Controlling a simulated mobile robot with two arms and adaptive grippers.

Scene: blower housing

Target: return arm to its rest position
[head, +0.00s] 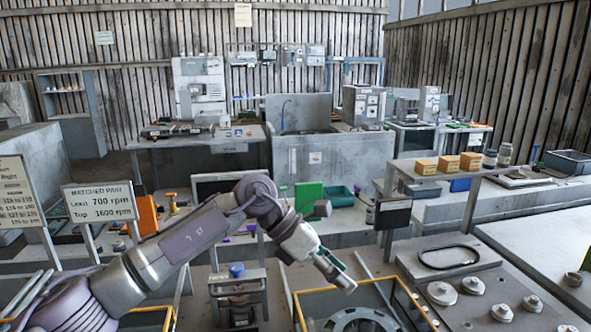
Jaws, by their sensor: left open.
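My left arm reaches in from the lower left, bends at the elbow near the middle and slopes down to the right. My left gripper (340,274) is at its end, open, small in the view, and I see nothing held in it. It is above a yellow-edged frame (297,310) that holds a round grey slotted wheel (360,322). I cannot tell how high it is above the wheel. My right arm and gripper do not show.
A sign reading "MATCHED PAIR" (100,203) stands at the left. A black ring (448,257) and several metal knobs lie on the grey bench (470,290) at the right. A raised shelf (432,174) carries small orange boxes (449,164). Benches and machines stand behind.

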